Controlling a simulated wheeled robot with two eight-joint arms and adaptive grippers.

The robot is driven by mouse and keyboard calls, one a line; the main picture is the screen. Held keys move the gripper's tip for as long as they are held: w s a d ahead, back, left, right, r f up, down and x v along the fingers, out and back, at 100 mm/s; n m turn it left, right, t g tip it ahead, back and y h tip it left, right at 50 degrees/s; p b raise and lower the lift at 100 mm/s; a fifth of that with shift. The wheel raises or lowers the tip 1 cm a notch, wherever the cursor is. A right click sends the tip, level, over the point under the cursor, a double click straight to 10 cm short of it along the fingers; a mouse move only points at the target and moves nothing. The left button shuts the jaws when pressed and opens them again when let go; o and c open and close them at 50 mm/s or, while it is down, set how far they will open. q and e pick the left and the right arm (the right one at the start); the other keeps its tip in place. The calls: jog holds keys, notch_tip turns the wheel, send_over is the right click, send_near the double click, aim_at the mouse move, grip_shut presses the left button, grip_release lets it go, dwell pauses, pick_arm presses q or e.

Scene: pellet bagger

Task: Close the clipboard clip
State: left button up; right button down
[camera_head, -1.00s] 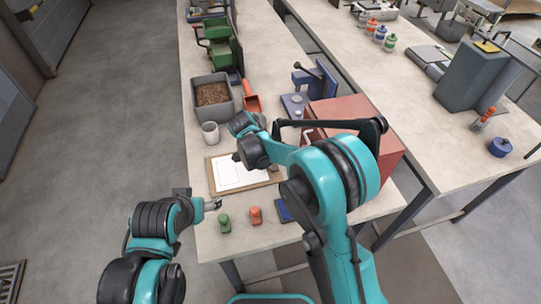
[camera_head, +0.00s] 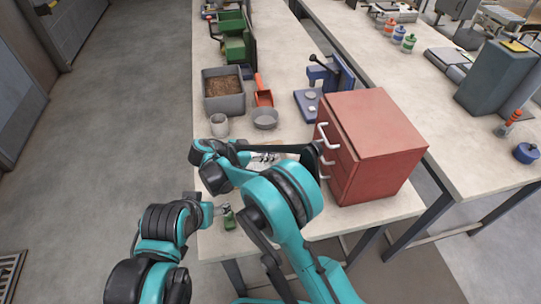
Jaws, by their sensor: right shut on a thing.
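The clipboard is almost wholly hidden behind my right arm; only a small pale part of it may show by the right gripper. My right gripper (camera_head: 264,157) is over the clipboard's area, left of the red drawer cabinet. It is shut, seemingly on the clipboard clip, but the clip is too small and covered to make out, and its angle cannot be told. My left gripper (camera_head: 222,209) is low at the table's left front edge, beside a small green object (camera_head: 229,220). Its fingers are too small to tell open from shut.
The red drawer cabinet (camera_head: 377,140) with pale handles stands close right of my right gripper. A mug (camera_head: 219,126), a grey bowl (camera_head: 265,119), a grey bin of pellets (camera_head: 225,104) and an orange scoop (camera_head: 263,95) stand behind. A blue press (camera_head: 325,85) stands behind the cabinet.

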dwell(0.5)
jog(key=c, duration=1.4)
grip_release()
notch_tip(320, 180, up, 10)
jog(key=shift+f, duration=0.1)
